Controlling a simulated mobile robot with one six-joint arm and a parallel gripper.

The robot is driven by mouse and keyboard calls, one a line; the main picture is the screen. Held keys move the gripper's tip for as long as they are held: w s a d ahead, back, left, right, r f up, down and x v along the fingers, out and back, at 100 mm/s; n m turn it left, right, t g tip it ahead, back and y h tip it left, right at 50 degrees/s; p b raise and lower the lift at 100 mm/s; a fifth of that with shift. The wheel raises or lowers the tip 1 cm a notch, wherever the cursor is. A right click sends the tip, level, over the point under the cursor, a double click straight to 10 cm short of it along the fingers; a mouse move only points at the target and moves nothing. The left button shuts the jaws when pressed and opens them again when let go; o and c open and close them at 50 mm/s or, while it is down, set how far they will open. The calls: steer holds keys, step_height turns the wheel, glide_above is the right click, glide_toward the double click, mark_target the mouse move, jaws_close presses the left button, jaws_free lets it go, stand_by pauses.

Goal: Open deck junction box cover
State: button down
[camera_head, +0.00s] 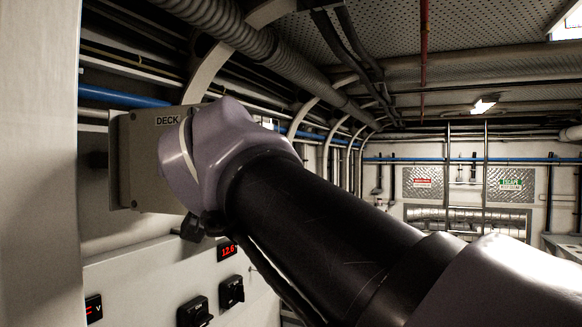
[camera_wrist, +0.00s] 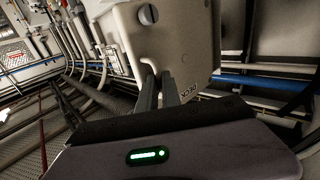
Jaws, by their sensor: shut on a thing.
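The deck junction box (camera_head: 145,160) is a pale grey box marked DECK on the left wall in the head view. My arm's wrist covers its right part. In the wrist view, the pale cover (camera_wrist: 185,35) shows with a round slotted screw near its top, and its DECK lettering appears inverted. My gripper (camera_wrist: 159,76) has its two dark fingers at the cover's near edge, shut on a small pale part there. The exact grip is hard to make out. My gripper is hidden behind my wrist in the head view. I cannot tell whether the cover stands ajar.
Below the box is a pale panel with black switches (camera_head: 193,312) and red displays (camera_head: 227,251). A blue pipe (camera_head: 122,96) and dark cables run along the wall behind the box. A corrugated hose (camera_head: 210,18) passes overhead. An open aisle leads away beyond my arm.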

steer(key=shift+w+a+f, duration=0.1)
steer(key=shift+w+f, duration=0.05)
steer(key=shift+f, duration=0.3)
steer(key=c, duration=1.5)
jaws_free()
steer(key=shift+w, duration=0.1)
steer(key=shift+c, duration=0.2)
steer(key=shift+w+a, duration=0.1)
steer(key=shift+a, duration=0.05)
steer(key=shift+s+r, duration=0.2)
